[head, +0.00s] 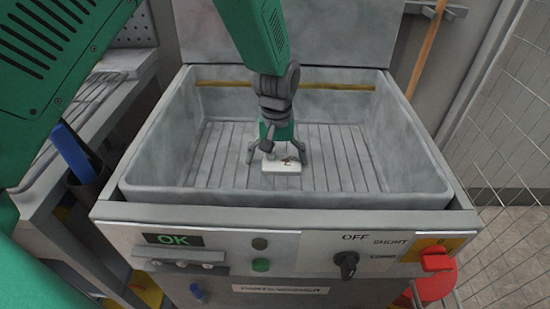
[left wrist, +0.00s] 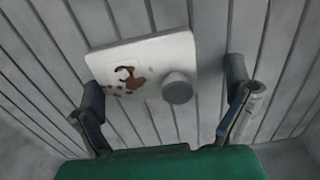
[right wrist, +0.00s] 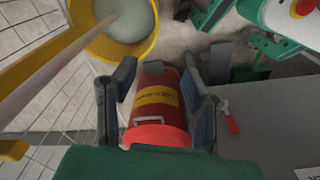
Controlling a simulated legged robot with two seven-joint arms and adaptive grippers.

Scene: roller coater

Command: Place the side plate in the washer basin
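The side plate (head: 282,166) is a small white plate with brown stains. It lies on the ribbed floor of the grey washer basin (head: 285,198). The left wrist view shows the plate (left wrist: 145,60) flat on the slats, with a grey round knob (left wrist: 177,90) on it. My left gripper (head: 279,156) is down inside the basin at the plate. Its fingers are spread wide, and the left wrist view shows a gap between them and the plate's knob. My right gripper (right wrist: 157,85) is open with nothing between its fingertips and is outside the head view.
The washer's front panel carries a black dial (head: 346,262) and a red button (head: 436,259). The right wrist view shows a red canister (right wrist: 157,105), a yellow bucket (right wrist: 120,30) and a pole. A wire mesh fence stands at the right. A workbench stands left of the washer.

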